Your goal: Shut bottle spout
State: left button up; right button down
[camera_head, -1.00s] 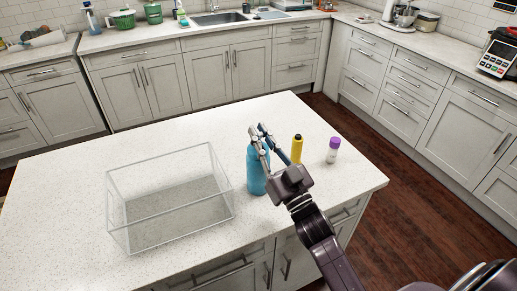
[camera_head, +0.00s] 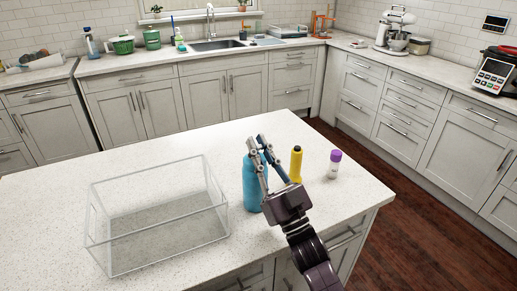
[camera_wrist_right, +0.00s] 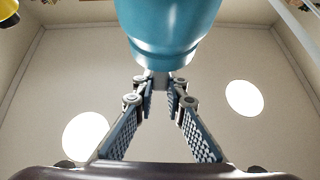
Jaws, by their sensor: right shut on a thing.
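A blue bottle (camera_head: 251,186) stands upright on the white speckled island counter, right of the wire basket. My right gripper (camera_head: 261,144) reaches up from the front right, with its fingertips at the bottle's top. It is shut on the bottle's spout, which the fingers largely hide. In the right wrist view, the bottle's blue body (camera_wrist_right: 172,30) fills the top centre, and the fingertips (camera_wrist_right: 160,82) meet around its narrow top end. I cannot tell the spout's position. My left gripper is not in view.
A yellow bottle (camera_head: 296,163) and a white bottle with a purple cap (camera_head: 334,165) stand close by on the right. A clear-sided wire basket (camera_head: 157,238) stands on the left. The counter (camera_head: 215,150) behind is bare.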

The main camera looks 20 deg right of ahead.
aim_at(260, 149)
jog(key=c, duration=1.9)
grip_release()
jog(key=shift+c, duration=0.2)
jog(key=shift+s+f, duration=0.1)
jog(key=shift+s+f, duration=0.25)
jog(key=v, duration=0.4)
jog(key=shift+s+d+f, duration=0.1)
jog(key=shift+s+f, duration=0.05)
jog(key=shift+s, duration=0.2)
jog(key=s+d, duration=0.1)
jog(key=s, duration=1)
jog(key=shift+s+d+r, duration=0.2)
